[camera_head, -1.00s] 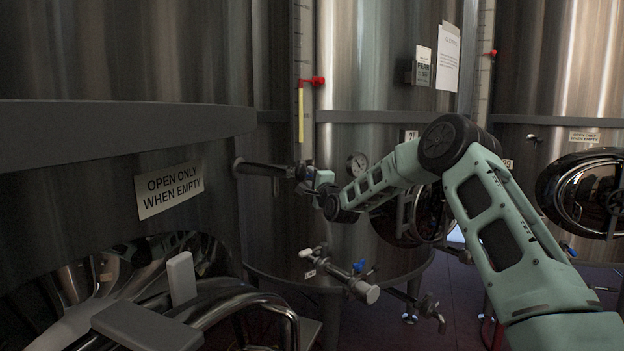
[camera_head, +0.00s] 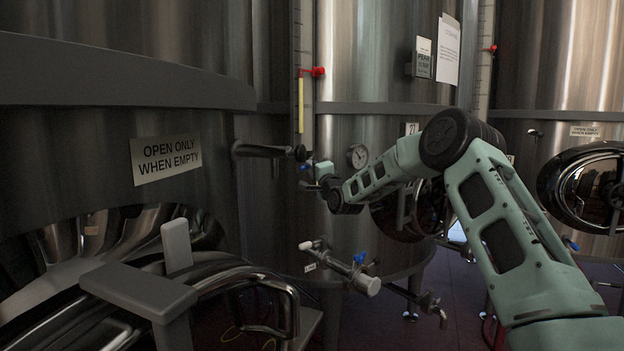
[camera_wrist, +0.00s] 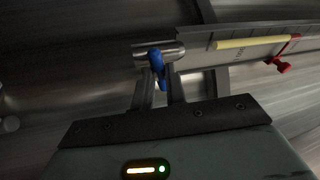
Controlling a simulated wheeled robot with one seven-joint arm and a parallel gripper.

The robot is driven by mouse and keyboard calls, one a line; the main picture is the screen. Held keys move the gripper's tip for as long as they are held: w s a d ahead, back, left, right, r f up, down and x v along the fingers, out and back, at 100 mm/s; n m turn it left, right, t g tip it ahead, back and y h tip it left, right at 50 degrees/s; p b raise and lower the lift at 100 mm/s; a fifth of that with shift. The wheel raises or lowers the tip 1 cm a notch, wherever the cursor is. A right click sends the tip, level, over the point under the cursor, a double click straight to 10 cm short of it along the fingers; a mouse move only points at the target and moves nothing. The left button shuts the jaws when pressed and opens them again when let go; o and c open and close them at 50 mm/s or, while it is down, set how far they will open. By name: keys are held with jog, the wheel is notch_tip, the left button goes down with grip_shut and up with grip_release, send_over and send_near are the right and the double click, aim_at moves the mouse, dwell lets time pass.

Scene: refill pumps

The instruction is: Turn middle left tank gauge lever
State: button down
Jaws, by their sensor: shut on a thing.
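The blue gauge lever (camera_wrist: 157,66) sits on a round metal fitting at the lower end of the tank gauge (camera_wrist: 197,52). My gripper (camera_wrist: 158,88) has its two fingers on either side of the lever and is shut on it. In the head view my gripper (camera_head: 312,172) is at the foot of the gauge strip with the yellow tube (camera_head: 300,105) and red marker (camera_head: 318,72). Only a small blue bit of the lever (camera_head: 304,167) shows there, and the fingers are partly hidden.
A horizontal pipe with a dark round end (camera_head: 268,150) juts from the near left tank close to my gripper. A valve with a blue handle (camera_head: 359,258) sits below. A dial (camera_head: 357,156) is to the right. A bulky hatch (camera_head: 150,290) fills the lower left.

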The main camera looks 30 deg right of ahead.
jog(key=shift+d+n+g+y+b, duration=0.15)
jog(key=shift+n+y+b, duration=0.95)
jog(key=shift+n, duration=2.35)
jog(key=shift+d+n+g+y+b, duration=0.2)
jog(key=shift+n+y+b, duration=0.25)
jog(key=shift+n+y, duration=2.15)
jog(key=shift+d+n+g+y+b, duration=0.15)
jog(key=shift+n+y+b, duration=0.55)
jog(key=shift+n, duration=3.55)
jog(key=c, duration=1.4)
grip_release()
jog(key=shift+c, duration=0.2)
jog(key=b+v, duration=0.1)
jog(key=v, duration=1.6)
jog(key=shift+s+b, duration=0.15)
jog(key=shift+b, duration=0.15)
